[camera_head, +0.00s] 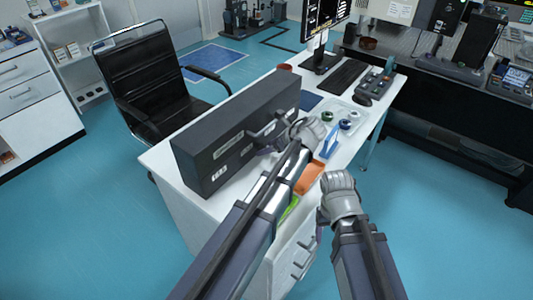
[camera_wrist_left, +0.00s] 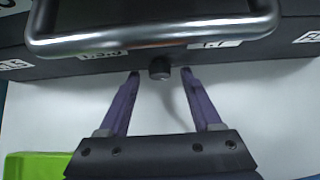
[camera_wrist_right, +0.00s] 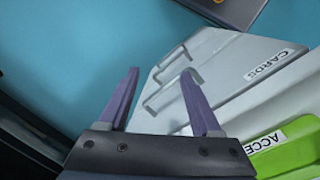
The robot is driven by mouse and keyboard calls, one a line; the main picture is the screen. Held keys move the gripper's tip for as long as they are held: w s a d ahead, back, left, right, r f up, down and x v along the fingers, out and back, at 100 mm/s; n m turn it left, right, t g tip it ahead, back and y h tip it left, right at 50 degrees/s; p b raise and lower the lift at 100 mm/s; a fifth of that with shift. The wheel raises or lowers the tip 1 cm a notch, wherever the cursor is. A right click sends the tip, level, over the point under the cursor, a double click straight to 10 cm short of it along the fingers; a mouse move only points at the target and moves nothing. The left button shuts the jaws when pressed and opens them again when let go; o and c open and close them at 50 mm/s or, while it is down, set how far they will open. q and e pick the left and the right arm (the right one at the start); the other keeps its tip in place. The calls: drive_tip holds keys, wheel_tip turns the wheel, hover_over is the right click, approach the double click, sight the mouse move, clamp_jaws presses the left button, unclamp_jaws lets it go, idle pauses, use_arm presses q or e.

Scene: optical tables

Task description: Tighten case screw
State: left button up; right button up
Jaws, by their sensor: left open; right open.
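A long dark grey case (camera_head: 236,137) stands on the white desk. Its front has white labels and a metal handle (camera_wrist_left: 152,36). In the left wrist view a small black knob-like screw (camera_wrist_left: 160,68) sits low on the case front, below the handle. My left gripper (camera_wrist_left: 160,75) is open, with one purple finger on each side of the screw; I cannot tell whether either touches it. In the head view this gripper is mostly hidden by its own arm. My right gripper (camera_wrist_right: 160,72) is open and empty, beside the drawer front at the desk's near side.
An orange tray (camera_head: 308,178), a green tray (camera_head: 289,209) and a blue item (camera_head: 329,143) lie along the desk's near edge. A keyboard (camera_head: 344,76) and monitor are farther back. Drawer handles (camera_wrist_right: 168,77) stick out near my right gripper. A black chair (camera_head: 150,75) stands behind the desk.

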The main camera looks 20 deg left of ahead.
use_arm(q)
drive_tip(key=shift+w+a+f, duration=0.1)
drive_tip(key=shift+a+f, duration=0.2)
clamp_jaws()
idle(0.4)
